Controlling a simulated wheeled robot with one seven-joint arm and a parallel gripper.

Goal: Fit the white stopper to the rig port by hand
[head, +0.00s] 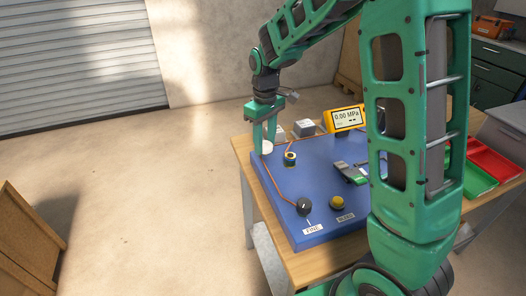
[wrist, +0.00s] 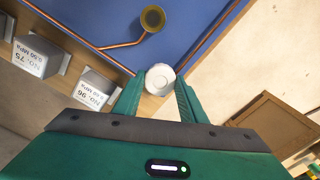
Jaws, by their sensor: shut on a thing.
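My gripper (head: 265,137) points down over the far left corner of the blue rig panel (head: 325,207). It is shut on the white stopper (head: 267,147), a round pale piece at its fingertips. In the wrist view the stopper (wrist: 160,78) shows between the tips of the green fingers of my gripper (wrist: 160,88). A round yellow-rimmed fitting with a dark centre (head: 290,158), which looks like the port, stands on the panel to the right of the stopper. In the wrist view this fitting (wrist: 152,18) is apart from the stopper, with a copper pipe running to it.
Copper pipe (head: 271,182) runs along the panel's left side. Grey labelled blocks (wrist: 97,88) and a yellow display reading 0.00 MPa (head: 346,118) stand behind.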

